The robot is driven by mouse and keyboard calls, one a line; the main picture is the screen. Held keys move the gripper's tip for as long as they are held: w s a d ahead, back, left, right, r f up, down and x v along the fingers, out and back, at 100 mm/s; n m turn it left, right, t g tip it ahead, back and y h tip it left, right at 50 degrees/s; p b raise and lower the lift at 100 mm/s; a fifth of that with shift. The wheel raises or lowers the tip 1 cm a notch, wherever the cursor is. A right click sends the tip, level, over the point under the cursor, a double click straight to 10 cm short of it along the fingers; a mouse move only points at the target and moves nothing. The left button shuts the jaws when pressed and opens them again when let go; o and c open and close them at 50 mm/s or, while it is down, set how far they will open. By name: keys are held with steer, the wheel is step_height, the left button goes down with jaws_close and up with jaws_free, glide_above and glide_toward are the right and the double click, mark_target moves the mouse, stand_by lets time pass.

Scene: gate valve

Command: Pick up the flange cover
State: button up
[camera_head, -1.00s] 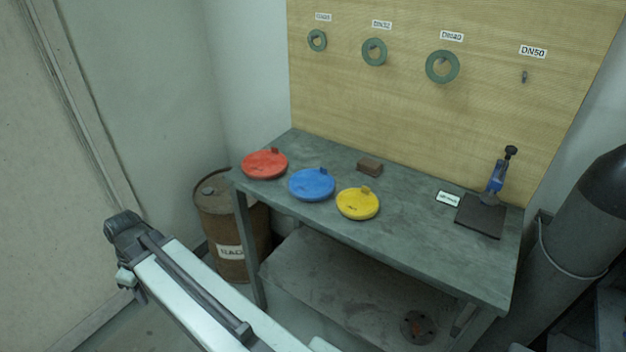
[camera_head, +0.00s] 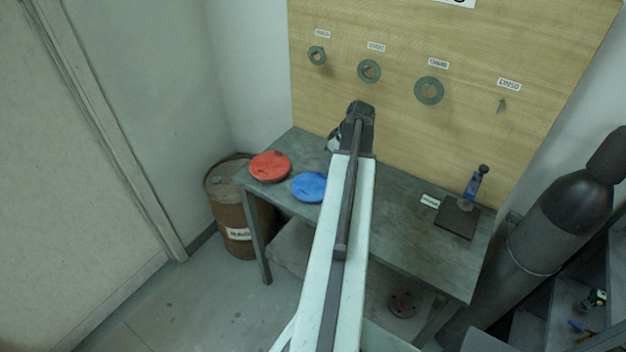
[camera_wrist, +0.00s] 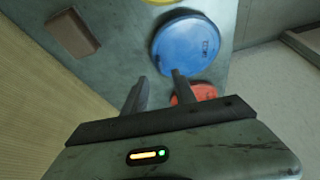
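Three round discs with small tabs look like flange covers; which one is meant I cannot tell. The red disc (camera_head: 270,166) lies at the left end of the grey workbench (camera_head: 420,252), with the blue disc (camera_head: 309,187) to its right. In the wrist view the blue disc (camera_wrist: 187,46) is just beyond the fingertips. The red disc (camera_wrist: 203,92) is partly behind the right finger, and the yellow disc (camera_wrist: 160,2) is cut off at the top edge. My arm hides the yellow disc in the head view. My gripper (camera_wrist: 158,88) is open and empty above the bench.
A brown block (camera_wrist: 73,33) lies on the bench near the wooden board (camera_head: 440,45), which carries green rings. A blue-handled device (camera_head: 474,185) stands at the right. A rusty barrel (camera_head: 228,205) and a dark gas cylinder (camera_head: 550,225) flank the bench.

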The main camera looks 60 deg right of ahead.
mark_target(323, 173)
steer(key=b+x, duration=0.7)
steer(key=x, duration=0.1)
steer(key=shift+d+f, duration=0.1)
steer(key=shift+f, duration=0.05)
jaws_close()
